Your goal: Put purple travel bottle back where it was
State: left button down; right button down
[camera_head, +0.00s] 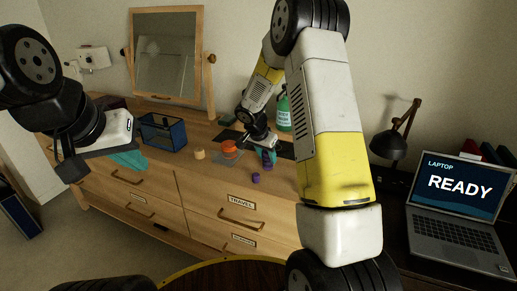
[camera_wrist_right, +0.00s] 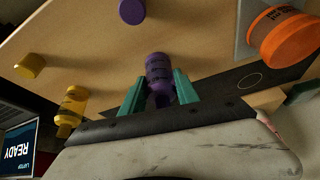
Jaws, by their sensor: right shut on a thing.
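The purple travel bottle (camera_wrist_right: 158,68) is between the teal fingers of my right gripper (camera_wrist_right: 158,92), which is shut on it. In the head view the bottle (camera_head: 267,159) shows at my right gripper (camera_head: 265,153), over the dresser top near a dark mat. I cannot tell whether its base touches the wood. A second purple piece (camera_head: 255,178) stands nearer the dresser's front edge; a purple piece also shows at the top of the right wrist view (camera_wrist_right: 131,10). My left gripper (camera_head: 128,160) hangs at the left, in front of the dresser, apart from the bottles; its opening is unclear.
An orange jar (camera_head: 230,149) and a tan cylinder (camera_head: 199,153) stand left of my right gripper. A blue basket (camera_head: 162,131), mirror (camera_head: 165,60) and green bottle (camera_head: 284,112) stand on the dresser. Yellow pieces (camera_wrist_right: 72,105) show in the wrist view. A laptop (camera_head: 458,190) and lamp (camera_head: 389,144) are right.

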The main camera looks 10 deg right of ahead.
jog(key=shift+f, duration=0.1)
jog(key=c, duration=0.9)
grip_release()
jog(key=v, duration=1.1)
jog(key=s+d+r+n+y, duration=0.15)
jog(key=s+r+n, duration=0.25)
jog(key=s+r, duration=0.85)
jog(key=s+a+r+n+t+y, duration=0.1)
jog(key=s+n+y, duration=0.1)
jog(key=s, duration=0.6)
jog(key=s+a+r+n+t+y, duration=0.1)
jog(key=s+r+n+y, duration=0.1)
jog(key=s, duration=0.7)
jog(key=shift+a+n+t, duration=0.3)
jog(key=shift+n+t, duration=0.1)
jog(key=shift+n, duration=0.4)
